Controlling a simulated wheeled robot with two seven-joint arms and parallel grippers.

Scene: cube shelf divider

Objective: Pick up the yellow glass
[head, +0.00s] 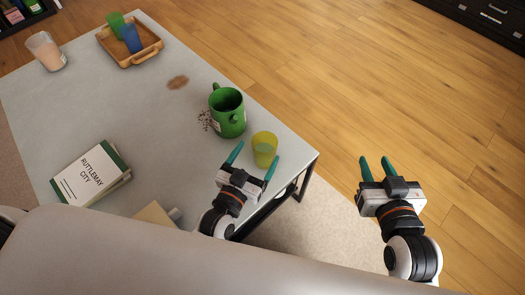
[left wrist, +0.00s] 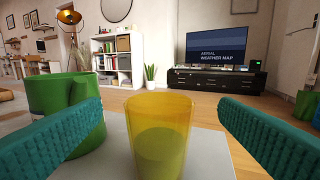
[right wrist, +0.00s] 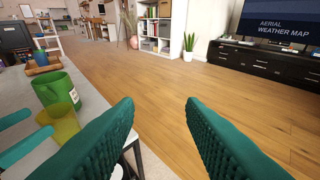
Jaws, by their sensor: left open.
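The yellow glass (head: 265,150) stands upright near the table's right corner and looks translucent. In the left wrist view the yellow glass (left wrist: 160,135) stands between my left fingers, with a gap on each side. My left gripper (head: 260,149) is open, its fingertips beside the glass and not shut on it. The glass also shows at the left of the right wrist view (right wrist: 60,122), near the left gripper's teal fingers. My right gripper (head: 374,158) is open and empty, off the table to the right.
A green pitcher (head: 228,112) stands just behind the glass. A wooden tray (head: 130,55) holds a green and a blue cup at the far end. A pinkish glass (head: 46,52) and books (head: 90,172) are on the left. Brown crumbs lie near the pitcher. Open floor lies to the right.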

